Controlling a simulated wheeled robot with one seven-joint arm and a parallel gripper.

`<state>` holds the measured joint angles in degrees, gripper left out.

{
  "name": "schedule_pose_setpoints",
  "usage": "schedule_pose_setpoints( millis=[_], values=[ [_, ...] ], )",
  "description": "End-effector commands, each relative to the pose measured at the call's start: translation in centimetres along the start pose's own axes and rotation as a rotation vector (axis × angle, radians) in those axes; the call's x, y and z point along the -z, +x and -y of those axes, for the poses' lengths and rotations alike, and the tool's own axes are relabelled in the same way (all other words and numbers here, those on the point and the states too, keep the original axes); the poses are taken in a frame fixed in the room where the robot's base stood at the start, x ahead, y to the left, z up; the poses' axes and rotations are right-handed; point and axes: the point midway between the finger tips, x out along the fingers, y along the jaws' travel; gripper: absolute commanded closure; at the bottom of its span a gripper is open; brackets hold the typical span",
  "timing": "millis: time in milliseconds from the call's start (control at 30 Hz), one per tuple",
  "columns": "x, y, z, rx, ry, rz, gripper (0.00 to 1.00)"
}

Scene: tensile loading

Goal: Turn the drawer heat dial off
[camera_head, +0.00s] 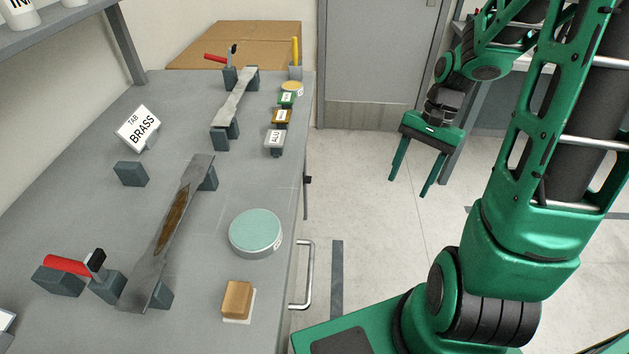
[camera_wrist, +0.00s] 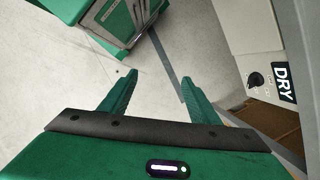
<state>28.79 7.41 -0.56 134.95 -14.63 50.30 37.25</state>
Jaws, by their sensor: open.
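A small black dial (camera_wrist: 256,80) sits on a pale panel at the right of the wrist view, beside a dark label reading DRY (camera_wrist: 284,82). Its exact setting is too small to read. My gripper (camera_head: 407,188) hangs open and empty over the floor, right of the bench, in the head view. In the wrist view its two fingers (camera_wrist: 160,93) point apart with only floor between them, and the dial is to their right, not touched. A metal handle (camera_head: 308,275) is on the bench's side.
A grey door (camera_head: 375,65) stands behind. The floor (camera_head: 365,200) right of the bench is clear around my gripper.

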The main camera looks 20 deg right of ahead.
Motion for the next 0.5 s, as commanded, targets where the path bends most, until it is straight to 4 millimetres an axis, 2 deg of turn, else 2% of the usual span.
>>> schedule_pose_setpoints(
  millis=[200,500],
  values=[
    [2.2,3.8,2.8,0.054,0.13,0.123,0.44],
    [4.0,8.8,6.7,0.145,0.322,0.319,0.44]
  ],
)
